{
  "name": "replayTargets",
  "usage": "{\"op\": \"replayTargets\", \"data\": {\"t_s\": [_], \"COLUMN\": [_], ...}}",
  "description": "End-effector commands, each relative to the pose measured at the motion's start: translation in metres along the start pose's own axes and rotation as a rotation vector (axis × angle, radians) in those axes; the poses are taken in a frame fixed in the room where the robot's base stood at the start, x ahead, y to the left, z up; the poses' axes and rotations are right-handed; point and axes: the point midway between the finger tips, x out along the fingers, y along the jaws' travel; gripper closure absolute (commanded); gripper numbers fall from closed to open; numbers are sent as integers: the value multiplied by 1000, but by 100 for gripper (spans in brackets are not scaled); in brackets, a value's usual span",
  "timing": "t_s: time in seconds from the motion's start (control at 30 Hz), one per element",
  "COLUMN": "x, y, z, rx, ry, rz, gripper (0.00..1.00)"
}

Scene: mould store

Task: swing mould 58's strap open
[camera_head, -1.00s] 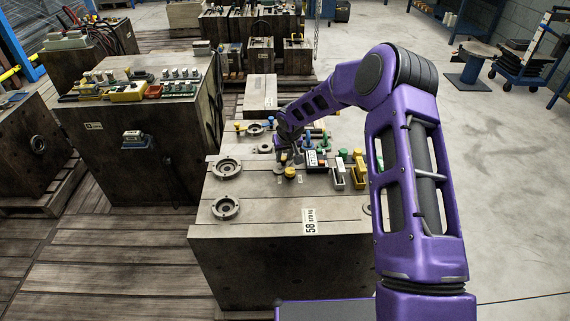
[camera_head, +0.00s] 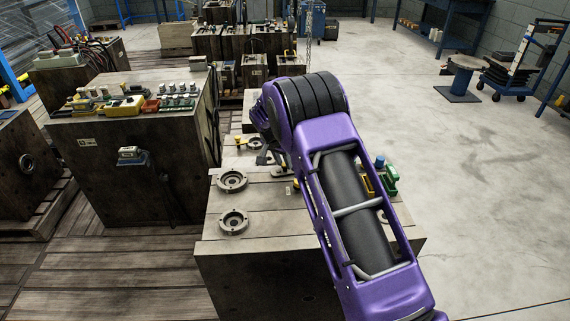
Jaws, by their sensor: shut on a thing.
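Mould 58 (camera_head: 225,262) is the large dark block with a pale top in front of me. Its number label is hidden behind my arm. My gripper (camera_head: 266,157) is mostly hidden by my purple arm.
Two ring fittings (camera_head: 232,181) stand on the mould's left top. Green and yellow fittings (camera_head: 390,179) stick out right of my arm. Another mould (camera_head: 130,160) with connectors stands close on the left. Open concrete floor (camera_head: 450,190) lies to the right.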

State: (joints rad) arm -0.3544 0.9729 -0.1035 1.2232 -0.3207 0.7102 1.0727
Motion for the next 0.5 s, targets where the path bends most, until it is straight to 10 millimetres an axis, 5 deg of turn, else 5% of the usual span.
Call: {"op": "replayTargets", "data": {"t_s": [0.5], "x": [2], "y": [-7], "z": [-5], "rx": [167], "ry": [0], "rz": [66], "gripper": [100]}}
